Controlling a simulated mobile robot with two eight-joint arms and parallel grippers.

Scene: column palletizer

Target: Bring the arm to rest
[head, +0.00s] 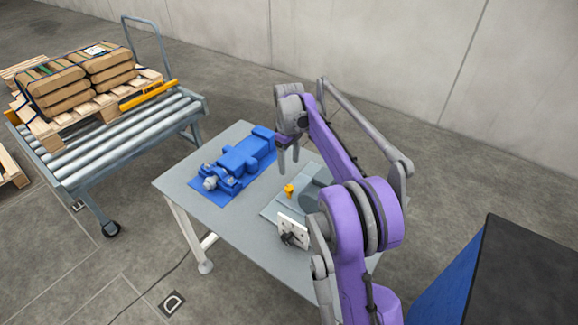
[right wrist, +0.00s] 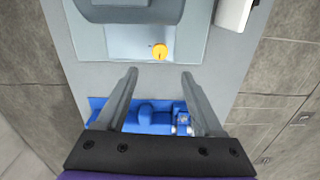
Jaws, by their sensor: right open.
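My right arm, purple and grey, reaches in from the lower right in the head view and bends over the far part of a grey table (head: 232,222). My right gripper (head: 288,158) points down above the table, beside a blue machine-like part. It is open, and in the right wrist view (right wrist: 160,74) its two fingers stand apart with nothing between them. My left gripper and left arm are not in view.
The blue part (head: 240,158) lies on a blue mat (head: 204,195). A roller conveyor (head: 120,150) with a loaded pallet stands left. A dark-topped blue box (head: 530,270) is lower right.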

